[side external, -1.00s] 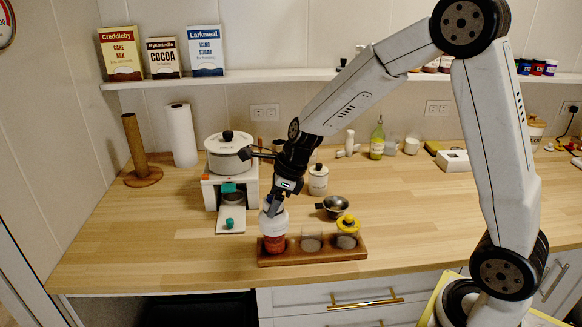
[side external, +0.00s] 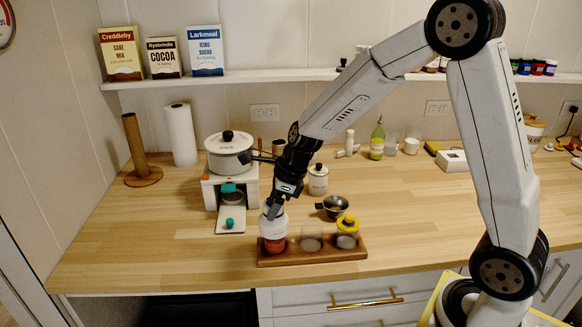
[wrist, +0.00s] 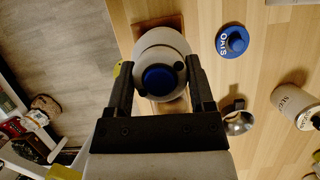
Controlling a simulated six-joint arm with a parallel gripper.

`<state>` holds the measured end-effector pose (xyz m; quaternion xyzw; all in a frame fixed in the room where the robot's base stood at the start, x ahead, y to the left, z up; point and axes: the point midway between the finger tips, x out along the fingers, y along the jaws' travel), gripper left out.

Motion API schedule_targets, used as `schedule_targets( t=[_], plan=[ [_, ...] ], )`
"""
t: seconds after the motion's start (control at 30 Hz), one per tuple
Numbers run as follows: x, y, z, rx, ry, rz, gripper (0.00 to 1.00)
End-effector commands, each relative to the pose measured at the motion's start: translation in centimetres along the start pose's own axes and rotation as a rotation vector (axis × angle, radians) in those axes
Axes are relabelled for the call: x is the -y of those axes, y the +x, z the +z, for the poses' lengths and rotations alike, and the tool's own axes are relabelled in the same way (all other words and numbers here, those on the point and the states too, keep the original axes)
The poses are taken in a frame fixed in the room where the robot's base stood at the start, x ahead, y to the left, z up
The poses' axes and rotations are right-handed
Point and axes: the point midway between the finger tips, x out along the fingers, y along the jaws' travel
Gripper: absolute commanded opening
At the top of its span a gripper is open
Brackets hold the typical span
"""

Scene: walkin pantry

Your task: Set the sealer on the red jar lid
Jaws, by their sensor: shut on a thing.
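The sealer (side external: 273,227), a white round body, is upright over the red jar (side external: 274,245) at the left end of the wooden rack. In the wrist view the sealer (wrist: 142,52) shows its blue top button from above. My gripper (side external: 272,209) is shut on the sealer, with one finger on each side of it; its fingers also show in the wrist view (wrist: 159,76). The sealer's lower edge meets the top of the red jar in the side view. The red lid is hidden under the sealer, so full seating cannot be told.
The wooden rack (side external: 330,257) also holds a clear jar (side external: 311,241) and a yellow-lidded jar (side external: 347,231). A white stand with a pot (side external: 229,152) is back left. The left front counter is clear.

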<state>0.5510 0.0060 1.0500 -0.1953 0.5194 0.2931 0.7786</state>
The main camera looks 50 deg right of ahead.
Motion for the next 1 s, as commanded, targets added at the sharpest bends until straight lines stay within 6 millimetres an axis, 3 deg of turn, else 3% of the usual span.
schedule_targets(
  t=[0.57, 0.6, 0.67, 0.7, 1.0],
  plan=[
    [0.02, 0.57, -0.24, 0.000, 0.000, -0.001, 0.00],
    [0.02, 0.58, -0.24, 0.000, 0.000, -0.001, 0.75],
    [0.02, 0.57, -0.23, 0.000, 0.000, -0.001, 0.94],
    [0.02, 0.57, -0.23, 0.000, 0.000, -0.001, 1.00],
    [-0.01, 0.59, -0.27, -0.001, 0.000, 0.000, 1.00]
  ],
)
